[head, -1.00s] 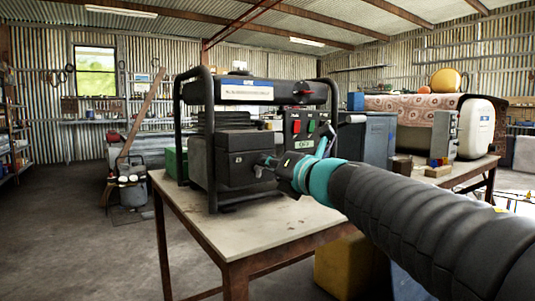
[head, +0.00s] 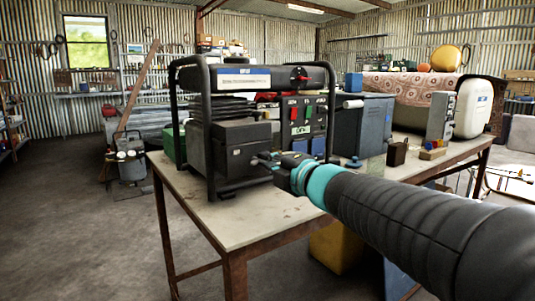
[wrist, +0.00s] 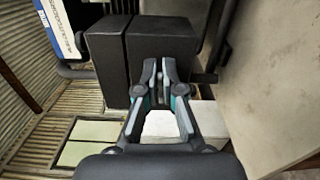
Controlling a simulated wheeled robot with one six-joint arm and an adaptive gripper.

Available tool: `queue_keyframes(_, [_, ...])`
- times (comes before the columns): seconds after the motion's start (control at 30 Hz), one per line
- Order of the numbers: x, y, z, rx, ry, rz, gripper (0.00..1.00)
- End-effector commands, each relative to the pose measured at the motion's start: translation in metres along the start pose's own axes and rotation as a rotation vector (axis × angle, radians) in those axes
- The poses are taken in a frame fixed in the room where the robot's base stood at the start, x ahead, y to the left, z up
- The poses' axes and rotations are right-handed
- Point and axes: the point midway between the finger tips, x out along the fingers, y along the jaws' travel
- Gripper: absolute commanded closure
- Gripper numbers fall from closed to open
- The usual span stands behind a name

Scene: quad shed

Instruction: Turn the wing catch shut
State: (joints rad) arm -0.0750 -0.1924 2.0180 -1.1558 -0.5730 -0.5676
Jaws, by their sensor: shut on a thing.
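The generator stands on the table (head: 255,226), with a black tube frame (head: 181,118) and a dark box-shaped cover (head: 236,148) on its near side. The wing catch is a small grey piece at the right part of this cover's face, mostly hidden by my fingers. My gripper (head: 264,161) reaches in from the right and is shut on the catch. In the wrist view the gripper's fingertips (wrist: 160,76) close together at the dark cover (wrist: 155,48). The catch's exact angle cannot be told.
The generator's panel (head: 303,122) with red, green and blue sockets is just behind my gripper. The table's front is bare.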

Motion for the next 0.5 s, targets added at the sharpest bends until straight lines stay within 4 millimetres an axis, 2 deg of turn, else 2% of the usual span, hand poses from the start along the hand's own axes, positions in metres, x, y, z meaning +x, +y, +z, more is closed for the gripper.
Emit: queue_keyframes(0.5, [0.0002, -0.0029, -0.0005, 0.102, 0.001, -0.001, 1.00])
